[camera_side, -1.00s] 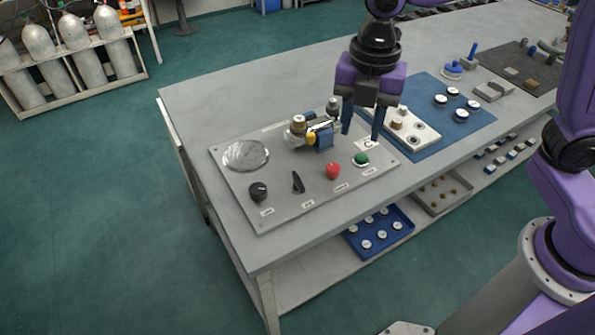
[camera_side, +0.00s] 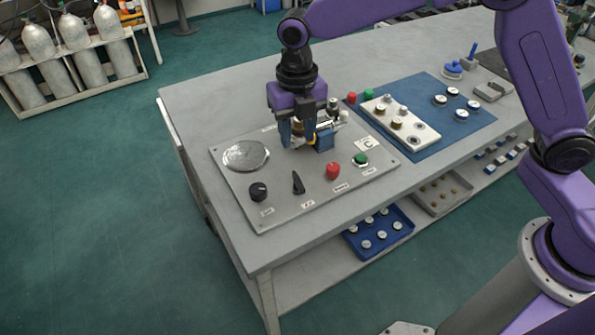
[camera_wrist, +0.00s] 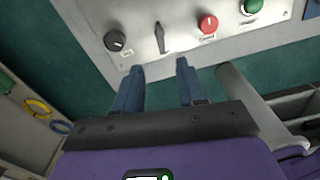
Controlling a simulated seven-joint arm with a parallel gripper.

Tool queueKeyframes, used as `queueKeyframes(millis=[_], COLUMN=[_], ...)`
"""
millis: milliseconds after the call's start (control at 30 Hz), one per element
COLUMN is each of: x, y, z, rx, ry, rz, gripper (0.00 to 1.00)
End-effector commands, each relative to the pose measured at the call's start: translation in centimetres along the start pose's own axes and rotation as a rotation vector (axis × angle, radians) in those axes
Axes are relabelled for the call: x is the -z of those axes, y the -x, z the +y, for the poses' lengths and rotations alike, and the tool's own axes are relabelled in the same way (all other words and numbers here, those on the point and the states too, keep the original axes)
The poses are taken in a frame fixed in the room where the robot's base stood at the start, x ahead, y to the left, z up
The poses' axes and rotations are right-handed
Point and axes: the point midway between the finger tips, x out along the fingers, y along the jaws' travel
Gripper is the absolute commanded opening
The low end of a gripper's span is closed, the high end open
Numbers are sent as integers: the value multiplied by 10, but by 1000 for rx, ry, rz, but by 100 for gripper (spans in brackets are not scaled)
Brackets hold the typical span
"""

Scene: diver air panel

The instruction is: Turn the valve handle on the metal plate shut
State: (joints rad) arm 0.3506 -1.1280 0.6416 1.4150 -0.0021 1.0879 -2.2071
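The metal plate (camera_side: 230,185) lies on the bench and carries a valve assembly (camera_side: 334,106) near its back edge. I cannot tell clearly which part is the handle, as my gripper covers much of the valve. My gripper (camera_side: 298,142) points down at the valve's left part, its fingers low beside the fittings. In the wrist view its two blue fingers (camera_wrist: 159,66) stand apart with nothing visibly held. Contact with the valve cannot be seen.
The plate also carries a round gauge (camera_side: 245,155), a black knob (camera_side: 258,191), a black pointer switch (camera_side: 297,182), a red knob (camera_side: 333,171) and a green button (camera_side: 361,159). A white block (camera_side: 425,133) with fittings lies on a blue mat (camera_side: 470,128) to the right.

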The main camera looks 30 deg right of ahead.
Motion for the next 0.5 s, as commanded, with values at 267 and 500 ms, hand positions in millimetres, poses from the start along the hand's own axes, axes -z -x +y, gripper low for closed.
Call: queueKeyframes(millis=[267, 500], x=[0, 1], y=[-54, -94], z=[-1, -1], rx=[4, 2], ry=[-2, -2], rz=[3, 2], gripper=[40, 40])
